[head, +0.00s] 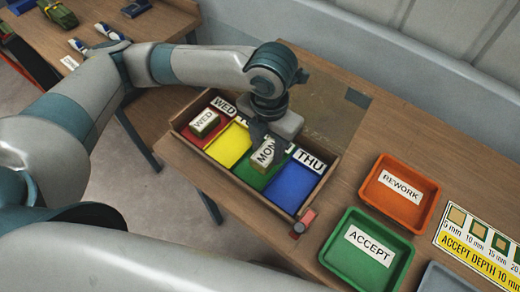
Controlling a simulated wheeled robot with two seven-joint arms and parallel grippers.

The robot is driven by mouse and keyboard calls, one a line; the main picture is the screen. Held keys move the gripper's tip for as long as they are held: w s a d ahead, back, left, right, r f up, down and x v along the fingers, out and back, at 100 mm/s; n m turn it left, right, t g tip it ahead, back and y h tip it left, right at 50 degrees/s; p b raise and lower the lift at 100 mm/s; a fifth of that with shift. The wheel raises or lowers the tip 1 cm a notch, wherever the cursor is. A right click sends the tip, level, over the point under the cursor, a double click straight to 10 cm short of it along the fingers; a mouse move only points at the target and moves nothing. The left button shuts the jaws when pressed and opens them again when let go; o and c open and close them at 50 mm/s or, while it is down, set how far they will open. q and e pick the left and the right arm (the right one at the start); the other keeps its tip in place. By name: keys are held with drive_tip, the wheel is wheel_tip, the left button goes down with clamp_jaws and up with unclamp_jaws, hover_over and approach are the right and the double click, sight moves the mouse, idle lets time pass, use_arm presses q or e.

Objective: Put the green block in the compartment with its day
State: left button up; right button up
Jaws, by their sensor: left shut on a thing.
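My left gripper (272,138) reaches down over the divided wooden box and is shut on a block (264,153) with a white MON label on top. The block's sides look dull green, but little of them shows. It is over or in the green compartment (254,177); I cannot tell if it touches the floor. The box also has a red compartment (193,132) labelled WED, a yellow compartment (229,145) and a blue compartment (291,186) labelled THU. The labels behind yellow and green are mostly hidden by my gripper. My right gripper is out of view.
A block labelled WED (204,122) lies in the red compartment. To the right are an orange REWORK tray (432,212), a green ACCEPT tray (405,246) and a yellow depth sign (483,252). A small red object (303,222) lies at the box's front right corner.

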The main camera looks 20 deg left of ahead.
sight(260, 155)
use_arm(q)
drive_tip(key=shift+w+a+f, duration=0.25)
drive_tip(key=shift+a+f, duration=0.1)
drive_tip(key=shift+a, duration=0.2)
drive_tip(key=shift+w+a+f, duration=0.25)
drive_tip(key=shift+a+f, duration=0.1)
drive_tip(key=shift+a, duration=0.15)
drive_tip(key=shift+f+p, duration=0.8)
drive_tip(key=shift+f, duration=1.2)
drive_tip(key=shift+f, duration=0.15)
drive_tip(key=o, duration=1.1)
drive_tip(key=shift+c, duration=0.2)
